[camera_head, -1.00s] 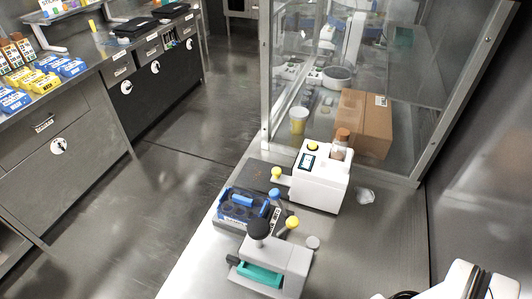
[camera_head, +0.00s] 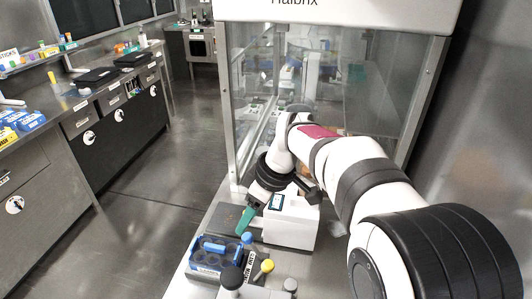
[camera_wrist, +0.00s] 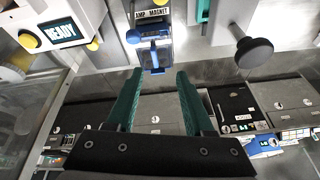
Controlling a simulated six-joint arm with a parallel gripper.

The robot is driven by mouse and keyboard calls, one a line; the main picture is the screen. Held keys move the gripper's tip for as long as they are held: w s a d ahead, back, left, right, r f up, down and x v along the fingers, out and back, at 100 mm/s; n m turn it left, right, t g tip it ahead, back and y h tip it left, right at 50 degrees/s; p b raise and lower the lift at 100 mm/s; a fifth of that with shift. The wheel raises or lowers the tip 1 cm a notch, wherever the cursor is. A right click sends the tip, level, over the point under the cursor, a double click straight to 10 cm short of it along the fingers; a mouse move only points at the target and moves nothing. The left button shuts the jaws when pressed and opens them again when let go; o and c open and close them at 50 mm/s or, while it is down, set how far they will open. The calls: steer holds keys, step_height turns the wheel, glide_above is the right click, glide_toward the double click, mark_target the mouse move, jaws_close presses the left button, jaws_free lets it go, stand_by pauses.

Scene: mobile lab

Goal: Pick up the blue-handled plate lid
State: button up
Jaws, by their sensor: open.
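The lid's blue handle (camera_head: 214,246) sits on top of a blue-framed plate holder (camera_head: 205,264) on the bench, in the lower middle of the head view. In the wrist view a blue handle (camera_wrist: 154,52) shows beyond the fingertips, roughly between them, near an "AMP MAGNET" label. My gripper (camera_head: 245,220) has green fingers and hangs behind and slightly right of the holder in the head view. In the wrist view my gripper (camera_wrist: 158,74) is open and empty, with a gap between the fingers and the handle. My arm hides part of the bench.
A white device (camera_head: 289,230) stands just right of my gripper; its screen reads READY in the wrist view (camera_wrist: 58,34). A black knob (camera_head: 232,277), a yellow knob (camera_head: 267,266) and a blue knob (camera_head: 247,238) rise close to the holder. A glass enclosure (camera_head: 240,100) stands behind.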

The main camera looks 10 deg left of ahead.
mark_target(218, 247)
steer(key=a+f+n, duration=0.1)
steer(key=a+f, duration=0.2)
steer(key=f, duration=0.2)
steer(key=w+a+f, duration=0.1)
steer(key=a+f, duration=0.2)
steer(key=f, duration=0.2)
steer(key=w+a+f+n, duration=0.1)
steer(key=a+f, duration=0.2)
steer(key=f, duration=0.3)
steer(key=shift+a+n, duration=0.25)
steer(key=shift+n, duration=0.05)
jaws_close()
